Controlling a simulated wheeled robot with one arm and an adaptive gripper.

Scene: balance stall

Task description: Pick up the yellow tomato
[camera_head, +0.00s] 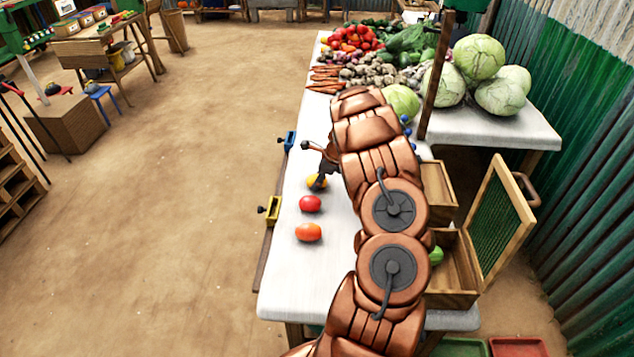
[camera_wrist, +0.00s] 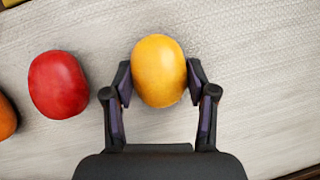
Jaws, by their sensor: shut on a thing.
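The yellow tomato (camera_wrist: 159,71) sits between the two fingers of my gripper (camera_wrist: 159,85) in the wrist view, with a finger against each side. My gripper is shut on it. In the head view the yellow tomato (camera_head: 316,181) shows at the white table (camera_head: 290,275), partly covered by my gripper (camera_head: 322,178). I cannot tell whether it still touches the table top.
A red tomato (camera_head: 310,203) and an orange tomato (camera_head: 308,232) lie in a row nearer the front. Yellow (camera_head: 270,210) and blue (camera_head: 287,141) clamp-like things sit on the table's left edge. Cabbages (camera_head: 479,57) and piled vegetables fill the far end. Open wooden boxes (camera_head: 455,270) stand right.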

